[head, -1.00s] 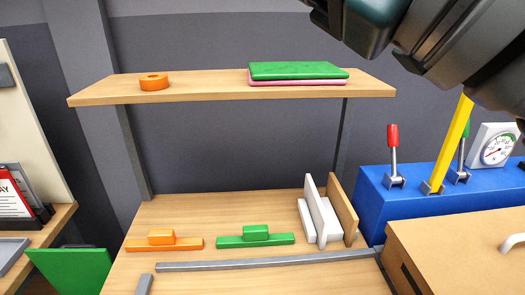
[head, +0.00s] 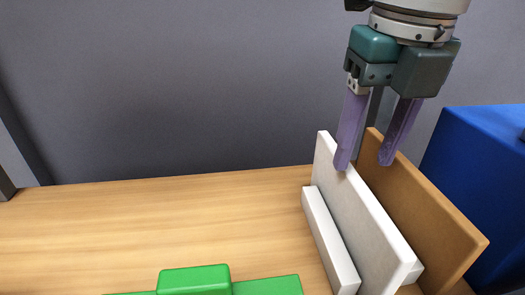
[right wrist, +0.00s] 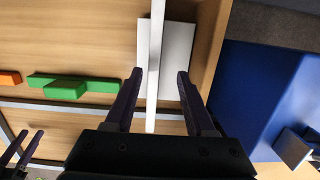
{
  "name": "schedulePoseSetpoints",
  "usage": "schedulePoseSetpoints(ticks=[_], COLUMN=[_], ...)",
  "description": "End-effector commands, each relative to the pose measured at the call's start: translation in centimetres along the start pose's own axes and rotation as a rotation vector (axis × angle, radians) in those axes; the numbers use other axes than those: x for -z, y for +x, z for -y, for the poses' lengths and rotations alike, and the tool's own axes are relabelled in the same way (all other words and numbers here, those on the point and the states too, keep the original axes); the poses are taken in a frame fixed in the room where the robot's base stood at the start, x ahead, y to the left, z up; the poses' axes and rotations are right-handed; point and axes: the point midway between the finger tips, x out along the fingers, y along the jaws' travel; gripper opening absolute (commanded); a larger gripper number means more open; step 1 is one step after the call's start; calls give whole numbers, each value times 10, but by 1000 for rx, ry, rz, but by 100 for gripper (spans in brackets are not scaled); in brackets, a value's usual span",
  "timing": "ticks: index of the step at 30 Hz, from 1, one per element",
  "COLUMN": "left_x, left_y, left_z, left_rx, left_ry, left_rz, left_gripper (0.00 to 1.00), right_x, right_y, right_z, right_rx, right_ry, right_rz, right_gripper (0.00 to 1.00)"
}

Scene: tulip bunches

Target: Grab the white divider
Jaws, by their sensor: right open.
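The white divider (head: 365,215) is a thin upright panel on a low white base, at the right end of the wooden surface. My right gripper (head: 365,165) points down over its far upper edge, with two purple fingers spread apart. In the right wrist view, the divider's edge (right wrist: 155,70) runs between the open fingertips (right wrist: 159,74), with gaps on both sides. In the head view, one finger overlaps the panel and the other is by the brown panel. Dark fingers, probably of my left gripper (right wrist: 22,148), show small at the lower left of the wrist view.
A brown upright panel (head: 430,215) stands close to the right of the divider. A blue box (head: 480,150) lies beyond it. Green blocks (head: 195,280) sit at the front. The wooden surface (head: 150,225) left of the divider is clear.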

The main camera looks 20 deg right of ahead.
Motion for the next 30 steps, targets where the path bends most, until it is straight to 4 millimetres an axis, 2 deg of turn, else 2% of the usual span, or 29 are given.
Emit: schedulePoseSetpoints(ticks=[13,22,30], left_x=[-1,-1,-1], left_y=[-2,-2,-2], left_z=[0,0,0], left_rx=[1,1,1], left_ry=[0,0,1], left_rz=[5,4,4], left_gripper=[50,50,50], right_x=[7,6,6], right_y=[61,67,67], right_z=[-8,-8,-8], right_rx=[-3,-5,-5], right_ry=[-3,-5,-5], right_rz=[-4,-2,-2], right_gripper=[55,55,26])
